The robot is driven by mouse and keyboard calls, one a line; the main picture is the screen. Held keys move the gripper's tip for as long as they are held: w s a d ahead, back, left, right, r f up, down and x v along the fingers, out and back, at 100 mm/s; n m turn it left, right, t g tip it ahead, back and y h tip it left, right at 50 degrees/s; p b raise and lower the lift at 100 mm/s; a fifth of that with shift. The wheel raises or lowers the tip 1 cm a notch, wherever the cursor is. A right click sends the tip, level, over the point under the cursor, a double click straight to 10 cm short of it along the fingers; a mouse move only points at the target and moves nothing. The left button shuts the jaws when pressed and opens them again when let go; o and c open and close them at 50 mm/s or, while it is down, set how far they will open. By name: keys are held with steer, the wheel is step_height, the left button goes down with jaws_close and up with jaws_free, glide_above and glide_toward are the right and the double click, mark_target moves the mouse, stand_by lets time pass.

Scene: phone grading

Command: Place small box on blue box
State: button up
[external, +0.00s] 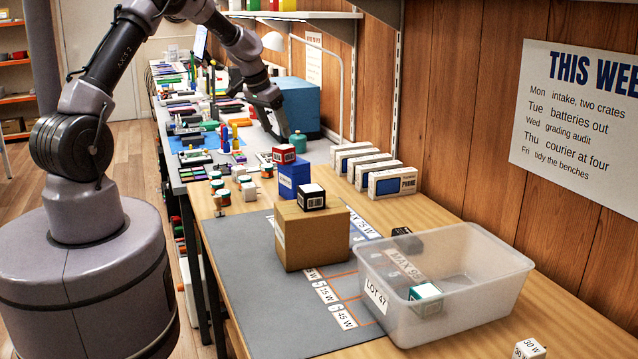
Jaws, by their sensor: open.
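A small red box (284,154) with a white label sits on top of an upright blue box (294,180), near the back of the wooden table. Another small box, black with a white barcode label (311,197), sits on a brown cardboard box (312,237). My gripper (272,133) is open and empty. It appears above and behind the red box in the picture, apart from it. Its fingers are small and dark here, and the exact gap is hard to see.
A white box (529,349) is near the front edge. Phone boxes (392,181) line the wall. The grey mat (250,290) has free room at left.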

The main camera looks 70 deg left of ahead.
steer(key=s+d+r+m, duration=0.2)
steer(key=s+d+r, duration=0.2)
steer(key=d+r, duration=0.5)
steer(key=s+d+r+m, duration=0.25)
steer(key=d+r, duration=0.45)
steer(key=d, duration=0.5)
steer(key=s+d+f+m, duration=0.1)
steer(key=s+d+m, duration=0.1)
steer(key=s+d, duration=0.4)
steer(key=s+d+f+m+t+b, duration=0.1)
steer(key=s+d, duration=0.5)
steer(key=s, duration=0.7)
steer(key=shift+f+m+t, duration=0.25)
steer(key=shift+m+t, duration=0.05)
steer(key=shift+m, duration=0.35)
steer(key=shift+o, duration=0.4)
steer(key=shift+s+d, duration=0.1)
